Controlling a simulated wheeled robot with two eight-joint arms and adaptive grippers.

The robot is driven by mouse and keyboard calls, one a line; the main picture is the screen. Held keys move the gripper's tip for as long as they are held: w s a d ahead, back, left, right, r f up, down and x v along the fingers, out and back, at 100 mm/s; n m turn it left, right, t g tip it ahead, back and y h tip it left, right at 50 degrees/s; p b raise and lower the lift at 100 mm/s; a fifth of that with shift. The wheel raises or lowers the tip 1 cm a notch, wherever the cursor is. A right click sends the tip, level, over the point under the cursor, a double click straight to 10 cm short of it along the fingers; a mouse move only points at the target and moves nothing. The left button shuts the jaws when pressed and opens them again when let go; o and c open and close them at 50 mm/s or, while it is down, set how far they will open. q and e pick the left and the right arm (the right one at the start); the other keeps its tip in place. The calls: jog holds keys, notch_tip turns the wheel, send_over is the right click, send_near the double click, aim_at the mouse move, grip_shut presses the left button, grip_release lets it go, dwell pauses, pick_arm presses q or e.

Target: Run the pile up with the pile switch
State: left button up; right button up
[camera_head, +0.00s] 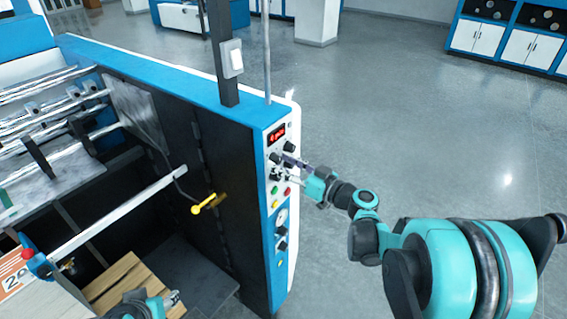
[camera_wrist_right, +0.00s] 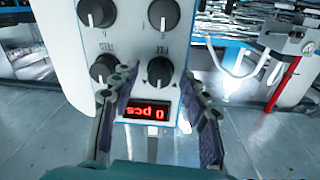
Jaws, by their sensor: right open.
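The control panel (camera_head: 281,190) is on the end of the blue and black machine. It has a red display, black knobs and coloured buttons. In the right wrist view the panel appears upside down, and a black knob (camera_wrist_right: 160,71) beside the display has a small label that looks like "PILE". My right gripper (camera_wrist_right: 158,78) is open, with its fingers on either side of this knob; I cannot tell whether they touch it. In the head view my right gripper (camera_head: 291,162) is at the panel's upper knobs and partly covers them. Part of my left arm (camera_head: 150,303) shows at the bottom edge.
The display (camera_wrist_right: 152,108) reads "0 pcs". Another knob (camera_wrist_right: 103,68) is close to one right finger. A yellow handle (camera_head: 207,203) sticks out inside the machine, above wooden boards (camera_head: 125,283). The grey floor (camera_head: 390,110) right of the machine is clear.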

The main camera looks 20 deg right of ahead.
grip_shut()
